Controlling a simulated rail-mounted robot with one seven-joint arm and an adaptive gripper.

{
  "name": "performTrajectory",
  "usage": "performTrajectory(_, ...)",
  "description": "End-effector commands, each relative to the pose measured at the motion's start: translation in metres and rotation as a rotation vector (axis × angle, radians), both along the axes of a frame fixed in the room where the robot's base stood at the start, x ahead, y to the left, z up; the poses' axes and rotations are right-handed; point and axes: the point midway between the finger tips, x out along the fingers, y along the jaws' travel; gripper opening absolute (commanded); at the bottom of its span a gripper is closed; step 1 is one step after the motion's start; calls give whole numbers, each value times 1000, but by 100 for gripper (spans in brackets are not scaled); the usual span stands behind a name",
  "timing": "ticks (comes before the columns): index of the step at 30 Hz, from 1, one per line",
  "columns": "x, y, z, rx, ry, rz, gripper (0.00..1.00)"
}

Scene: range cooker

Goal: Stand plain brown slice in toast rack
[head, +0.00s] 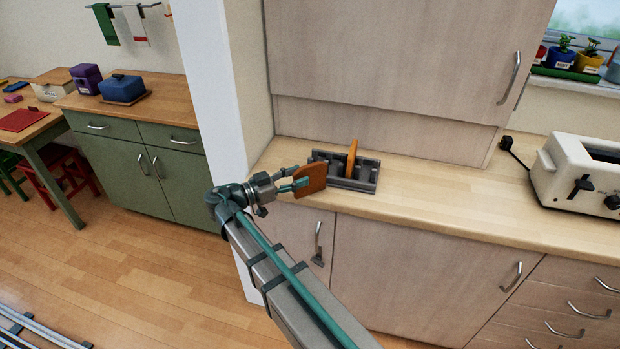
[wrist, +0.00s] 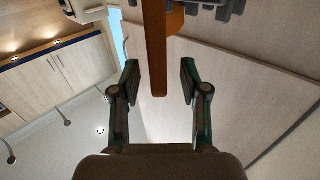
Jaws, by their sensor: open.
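A brown slice (head: 313,180) is upright at the left, front end of the grey toast rack (head: 366,186). Its edge shows in the wrist view (wrist: 155,50), coming down between my fingers. My gripper (head: 296,178) is open around this slice, with a gap on each side in the wrist view (wrist: 159,82). The slice hides part of the rack, so I cannot tell whether it is seated in a slot. A second orange-brown slice (head: 352,158) stands upright near the rack's middle and also shows in the wrist view (wrist: 175,18).
The rack stands on the wooden worktop (head: 440,195), below a wall cupboard (head: 390,60). A cream toaster (head: 575,175) stands at the right. The worktop between rack and toaster is clear. A white wall end (head: 215,110) rises to the left of my gripper.

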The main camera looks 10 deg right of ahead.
Motion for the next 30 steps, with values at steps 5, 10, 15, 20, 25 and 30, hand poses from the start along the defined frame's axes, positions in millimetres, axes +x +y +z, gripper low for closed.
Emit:
performTrajectory(5, 5, -24, 4, 0, 1, -3, 45)
performTrajectory(10, 11, -42, 2, 0, 1, -2, 45)
performTrajectory(15, 12, -44, 0, 0, 1, -1, 45)
performTrajectory(20, 11, -44, 0, 0, 0, -1, 31)
performTrajectory(25, 11, -43, 0, 0, 1, -1, 3)
performTrajectory(30, 11, -43, 0, 0, 0, -1, 0)
